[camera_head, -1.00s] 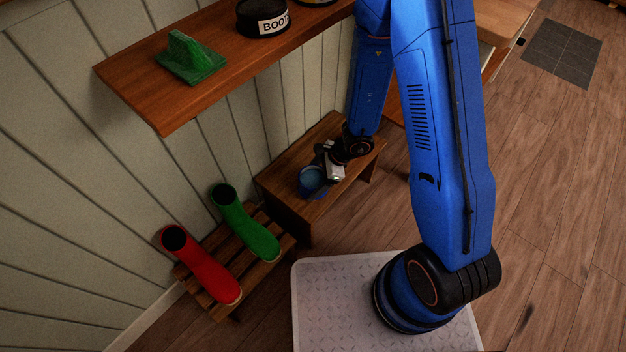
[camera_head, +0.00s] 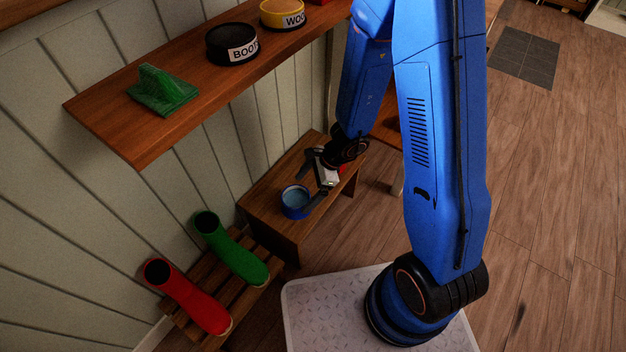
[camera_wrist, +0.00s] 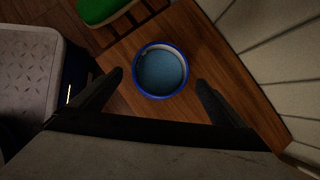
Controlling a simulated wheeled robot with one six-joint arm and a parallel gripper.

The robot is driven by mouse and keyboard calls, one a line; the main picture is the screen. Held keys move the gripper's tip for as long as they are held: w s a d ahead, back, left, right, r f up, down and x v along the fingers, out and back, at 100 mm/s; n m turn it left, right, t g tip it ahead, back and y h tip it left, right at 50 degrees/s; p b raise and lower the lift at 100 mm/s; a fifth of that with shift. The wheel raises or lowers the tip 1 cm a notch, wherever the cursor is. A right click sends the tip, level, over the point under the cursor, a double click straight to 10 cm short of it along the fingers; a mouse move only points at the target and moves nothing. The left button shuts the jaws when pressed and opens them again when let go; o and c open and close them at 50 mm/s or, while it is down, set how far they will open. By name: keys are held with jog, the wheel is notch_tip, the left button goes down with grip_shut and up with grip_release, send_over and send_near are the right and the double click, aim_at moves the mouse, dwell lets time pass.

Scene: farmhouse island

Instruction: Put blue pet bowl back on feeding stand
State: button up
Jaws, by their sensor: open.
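The blue pet bowl (camera_head: 295,203) sits upright on the top of a low wooden stand (camera_head: 262,207); its round blue rim and paler inside also show in the wrist view (camera_wrist: 162,72). I cannot tell whether the stand has a recess under the bowl. My gripper (camera_head: 311,184) is open and empty, just behind and to the right of the bowl in the head view. In the wrist view its two dark fingers point toward the bowl, one to each side, with wood visible between them and the rim.
A slatted rack (camera_head: 190,318) beside the stand holds a green boot (camera_head: 232,252) and a red boot (camera_head: 190,298). A wall shelf (camera_head: 110,118) above carries a green object (camera_head: 163,92), a black labelled container (camera_head: 232,45) and a yellow one (camera_head: 283,14). Open floor lies right.

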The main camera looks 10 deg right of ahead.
jog(key=shift+v, duration=2.8)
jog(key=s+d+r+n+t, duration=0.1)
jog(key=s+d+r+n, duration=0.1)
jog(key=r+n, duration=0.5)
jog(key=s+d+r+n, duration=0.3)
jog(key=r, duration=0.9)
jog(key=s+d+r+n+t+h, duration=0.3)
jog(key=s+d+r+n+h, duration=0.3)
jog(key=s+d+r, duration=0.6)
jog(key=shift+d+r+n+t, duration=0.4)
jog(key=shift+d+n, duration=0.4)
jog(key=shift+n, duration=0.2)
